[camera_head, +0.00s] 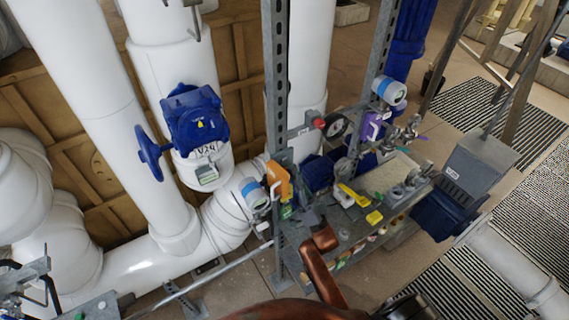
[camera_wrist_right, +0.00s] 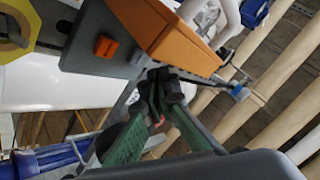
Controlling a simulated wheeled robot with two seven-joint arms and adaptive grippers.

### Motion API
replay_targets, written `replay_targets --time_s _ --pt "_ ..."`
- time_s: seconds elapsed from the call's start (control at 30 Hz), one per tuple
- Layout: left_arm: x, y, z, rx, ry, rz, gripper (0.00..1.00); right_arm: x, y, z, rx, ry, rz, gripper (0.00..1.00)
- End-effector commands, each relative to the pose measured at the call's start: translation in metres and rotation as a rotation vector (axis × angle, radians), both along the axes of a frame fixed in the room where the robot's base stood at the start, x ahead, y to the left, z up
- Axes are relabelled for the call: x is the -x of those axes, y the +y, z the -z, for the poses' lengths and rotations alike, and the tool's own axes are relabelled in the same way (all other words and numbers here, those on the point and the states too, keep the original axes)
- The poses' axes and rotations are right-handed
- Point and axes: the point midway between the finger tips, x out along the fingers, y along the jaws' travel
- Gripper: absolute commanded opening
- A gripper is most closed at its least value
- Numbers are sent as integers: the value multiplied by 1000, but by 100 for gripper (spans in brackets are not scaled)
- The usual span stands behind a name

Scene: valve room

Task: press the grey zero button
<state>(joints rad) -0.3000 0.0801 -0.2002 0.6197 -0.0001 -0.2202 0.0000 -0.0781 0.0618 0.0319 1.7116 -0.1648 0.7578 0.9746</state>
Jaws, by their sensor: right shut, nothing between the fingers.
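In the right wrist view, a grey plate carries an orange square button (camera_wrist_right: 106,46) and, beside it, a small grey button (camera_wrist_right: 138,57) that is hard to make out. An orange box (camera_wrist_right: 165,35) sits at the plate's right; it also shows in the head view (camera_head: 278,180) on a metal post. My right gripper (camera_wrist_right: 160,82) has green fingers closed at dark tips, empty, just below the grey button. I cannot tell whether the tips touch it. In the head view my right gripper (camera_head: 287,211) is small, just under the orange box.
A bench (camera_head: 345,232) with yellow and grey items stands right of the post. A blue-ended gauge (camera_head: 254,193) is left of the orange box. A blue valve actuator (camera_head: 194,122) and thick white pipes (camera_head: 90,90) fill the left.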

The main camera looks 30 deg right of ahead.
Motion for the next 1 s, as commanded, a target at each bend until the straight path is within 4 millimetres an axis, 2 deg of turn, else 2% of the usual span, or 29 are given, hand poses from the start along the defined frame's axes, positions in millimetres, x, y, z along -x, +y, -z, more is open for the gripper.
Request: replay_targets --time_s 0.2,1.0 --pt "0 0 3 0 0 0 40 -11 1 0 1 1 1 0" --pt "0 0 3 0 0 0 40 -12 1 0 0 1 0 0"
